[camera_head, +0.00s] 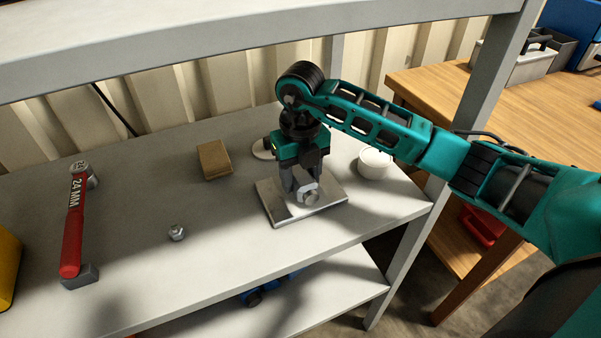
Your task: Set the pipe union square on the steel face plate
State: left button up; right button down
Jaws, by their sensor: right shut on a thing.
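The steel face plate (328,200) is a flat, bright square plate lying on the grey shelf near its right front edge. My right gripper (306,186) points down over the plate, shut on the pipe union (309,197), a small metal hex fitting. The union is at or just above the plate; I cannot tell whether it touches. The fingers hide part of the union and of the plate's middle. My left gripper is not in view.
A red-handled 24 MM tool (74,225) lies at left, with a small metal fitting (177,233) nearer the middle. A brown block (214,160), a white cup (374,163) and a pale disc (263,150) stand around the plate. Shelf posts and an upper shelf (200,45) bound the space.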

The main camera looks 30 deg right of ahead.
aim_at(300, 174)
jog(key=shift+r, duration=0.1)
jog(key=shift+c, duration=2.2)
grip_release()
jog(key=shift+r, duration=3.75)
